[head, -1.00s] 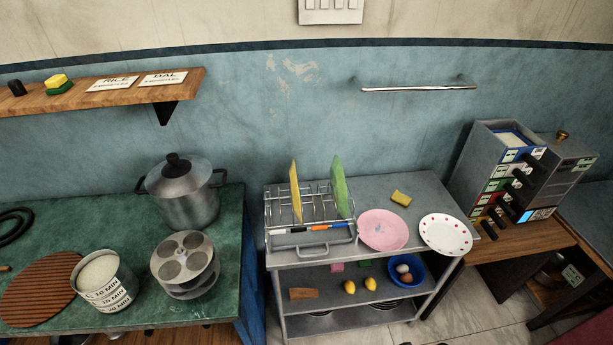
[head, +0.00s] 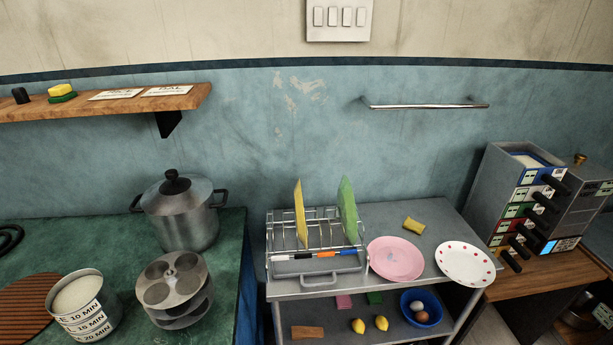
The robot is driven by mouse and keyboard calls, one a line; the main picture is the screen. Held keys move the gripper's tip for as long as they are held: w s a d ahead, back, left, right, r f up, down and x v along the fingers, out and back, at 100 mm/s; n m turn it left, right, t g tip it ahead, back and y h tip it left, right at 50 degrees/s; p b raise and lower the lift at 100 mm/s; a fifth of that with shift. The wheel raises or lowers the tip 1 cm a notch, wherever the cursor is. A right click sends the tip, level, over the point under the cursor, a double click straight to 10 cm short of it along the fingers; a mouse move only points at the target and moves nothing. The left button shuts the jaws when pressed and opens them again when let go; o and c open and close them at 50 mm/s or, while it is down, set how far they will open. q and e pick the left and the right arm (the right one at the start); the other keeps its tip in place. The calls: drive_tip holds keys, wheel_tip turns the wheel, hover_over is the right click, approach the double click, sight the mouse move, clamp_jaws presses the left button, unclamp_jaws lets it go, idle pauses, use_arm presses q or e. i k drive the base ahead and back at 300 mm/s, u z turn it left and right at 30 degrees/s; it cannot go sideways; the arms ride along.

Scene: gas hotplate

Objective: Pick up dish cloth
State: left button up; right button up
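No cloth can be made out with certainty. The wall bar (head: 428,105) is empty. A small crumpled-looking yellow piece (head: 414,224) lies on the grey rack table (head: 385,212), behind the pink plate (head: 396,258); I cannot tell if it is cloth or sponge. A yellow flat sheet (head: 300,213) and a green flat sheet (head: 348,210) stand upright in the wire dish rack (head: 284,230). A small pink piece (head: 344,302) and a small green piece (head: 375,298) lie on the lower shelf. Neither of my grippers is in view.
A lidded pot (head: 181,215), a stacked steel mould (head: 174,285) and a labelled tin (head: 84,309) stand on the green counter (head: 110,235). A spotted plate (head: 466,262) sits at the table's right. A blue bowl (head: 421,308) and lemons are below. Drawer boxes (head: 525,200) stand right.

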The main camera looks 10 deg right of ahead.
sight(414, 225)
drive_tip(key=u, duration=2.95)
drive_tip(key=k, duration=1.8)
drive_tip(key=z, duration=1.3)
